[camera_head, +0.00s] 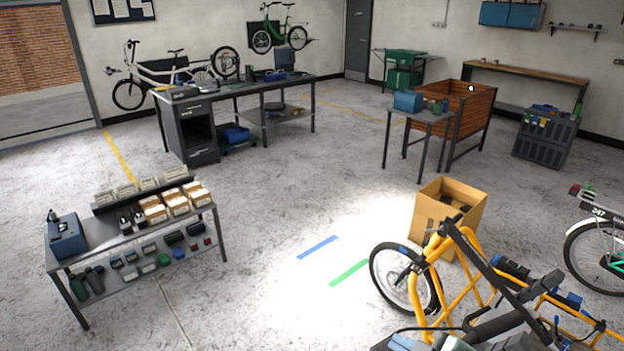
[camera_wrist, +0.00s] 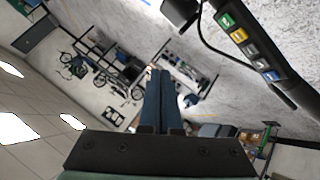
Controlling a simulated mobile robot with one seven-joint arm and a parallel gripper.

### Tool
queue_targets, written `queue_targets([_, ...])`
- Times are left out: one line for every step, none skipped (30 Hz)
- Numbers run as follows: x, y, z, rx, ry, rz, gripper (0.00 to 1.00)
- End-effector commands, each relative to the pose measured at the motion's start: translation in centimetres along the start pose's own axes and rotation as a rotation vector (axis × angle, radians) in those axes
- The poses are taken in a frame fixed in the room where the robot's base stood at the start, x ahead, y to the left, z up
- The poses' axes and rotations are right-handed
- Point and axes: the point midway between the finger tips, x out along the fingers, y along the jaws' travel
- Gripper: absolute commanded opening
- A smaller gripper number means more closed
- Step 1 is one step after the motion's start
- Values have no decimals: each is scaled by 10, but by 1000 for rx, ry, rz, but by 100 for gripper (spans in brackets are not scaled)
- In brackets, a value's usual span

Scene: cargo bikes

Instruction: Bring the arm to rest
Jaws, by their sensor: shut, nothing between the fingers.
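My gripper (camera_wrist: 158,74) shows in the wrist view, its two dark blue fingers side by side with no gap that I can see. It is shut and holds nothing. The fingers stand out into open room, and I see nothing touching their tips. The wrist view is strongly tilted, with ceiling lights at the left and floor at the upper right. In the head view I cannot make out my gripper for certain.
A yellow cargo bike (camera_head: 467,268) stands close at the lower right, by a cardboard box (camera_head: 425,215). A low parts bench (camera_head: 130,238) is at left. A dark bar with colored buttons (camera_wrist: 240,40) crosses the wrist view's upper right. The middle floor is clear.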

Motion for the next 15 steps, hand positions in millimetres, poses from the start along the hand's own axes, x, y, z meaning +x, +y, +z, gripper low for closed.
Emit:
queue_targets([0, 19, -23, 22, 16, 91, 0])
queue_targets([-3, 32, -38, 48, 31, 155, 0])
queue_targets([-10, 50, -60, 86, 63, 245, 0])
queue_targets([-17, 63, -78, 117, 95, 311, 0])
queue_targets([-26, 74, -97, 148, 135, 376, 0])
queue_targets([-39, 88, -122, 190, 197, 455, 0])
queue_targets([-51, 96, -140, 220, 249, 510, 0])
queue_targets([-63, 103, -158, 251, 306, 561, 0])
queue_targets([-82, 110, -182, 291, 389, 623, 0])
queue_targets([-97, 114, -200, 320, 457, 665, 0])
queue_targets([-113, 116, -216, 349, 528, 702, 0])
queue_targets([-135, 118, -237, 385, 625, 743, 0])
queue_targets([-152, 118, -251, 411, 699, 769, 0])
queue_targets([-169, 116, -265, 434, 773, 790, 0])
queue_targets([-191, 114, -280, 464, 869, 811, 0])
